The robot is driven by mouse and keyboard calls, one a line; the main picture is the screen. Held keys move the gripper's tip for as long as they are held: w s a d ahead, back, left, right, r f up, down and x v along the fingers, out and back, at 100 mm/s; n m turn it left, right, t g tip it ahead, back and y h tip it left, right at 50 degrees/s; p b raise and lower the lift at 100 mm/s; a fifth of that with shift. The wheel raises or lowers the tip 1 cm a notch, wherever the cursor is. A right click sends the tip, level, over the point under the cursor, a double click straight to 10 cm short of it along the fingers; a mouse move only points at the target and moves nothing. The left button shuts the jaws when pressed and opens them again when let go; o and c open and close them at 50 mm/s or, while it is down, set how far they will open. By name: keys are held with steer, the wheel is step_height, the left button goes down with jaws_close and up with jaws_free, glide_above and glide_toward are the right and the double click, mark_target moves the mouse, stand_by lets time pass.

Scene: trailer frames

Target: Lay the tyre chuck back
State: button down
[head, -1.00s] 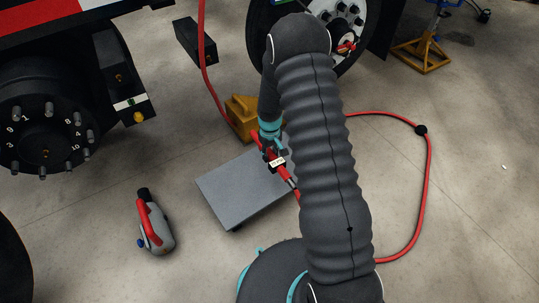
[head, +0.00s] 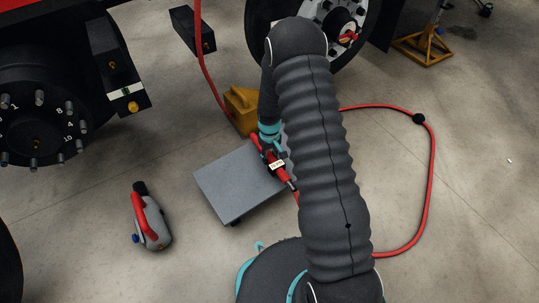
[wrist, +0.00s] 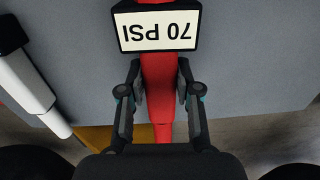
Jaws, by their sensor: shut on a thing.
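The tyre chuck (head: 283,175) is a red tool with a small display, partly hidden behind my arm in the head view. In the wrist view the red chuck (wrist: 160,70) lies between my fingers, and its display reads 70 PSI upside down. My gripper (wrist: 160,92) is shut on its red body; in the head view my gripper (head: 271,152) is at the right part of a low grey platform (head: 225,190). The platform's grey top fills much of the wrist view, beneath the chuck. I cannot tell whether the chuck touches it.
A red hose (head: 430,190) loops over the floor at right. A yellow block (head: 242,108) stands behind the platform. A grey and red tool (head: 152,222) stands on the floor at left. A wheel hub (head: 40,125) and a yellow stand (head: 425,50) are farther off.

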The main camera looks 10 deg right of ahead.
steer(key=shift+f, duration=0.5)
steer(key=shift+f, duration=0.4)
steer(key=c, duration=0.7)
jaws_free()
step_height(320, 180, up, 12)
